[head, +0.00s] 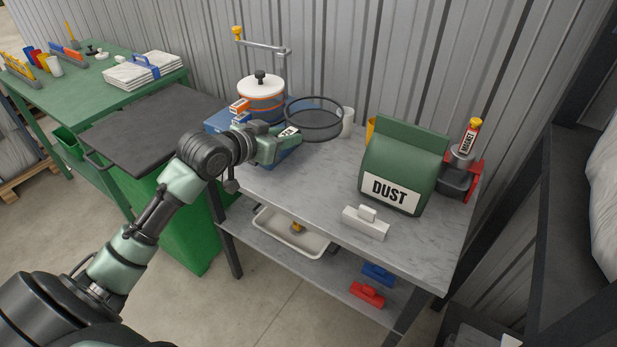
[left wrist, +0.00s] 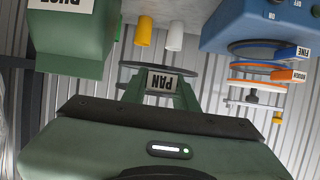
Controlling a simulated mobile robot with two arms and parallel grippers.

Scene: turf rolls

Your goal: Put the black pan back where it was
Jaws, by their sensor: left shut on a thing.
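The black pan (head: 316,137) is a round, shallow, dark-rimmed dish at the back of the grey table, right of the sieve stack. My left gripper (head: 287,138) is shut on its labelled tab, and the pan looks held above the tabletop. In the left wrist view the "PAN" label (left wrist: 162,82) sits between the fingers, with the pan's dark rim (left wrist: 213,70) behind. The blue shaker base (head: 222,120) carries orange-banded sieves (head: 262,103) under a white lid with a black knob. Its tabs read "FINE" and "ROUGH" in the wrist view. My right gripper is out of view.
A green "DUST" bag (head: 402,165), a white block-like brush (head: 366,222) and a red-and-grey device with a magnet (head: 458,180) stand on the right. A white cup (head: 347,121) stands close behind the pan. The front middle of the table (head: 300,185) is clear.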

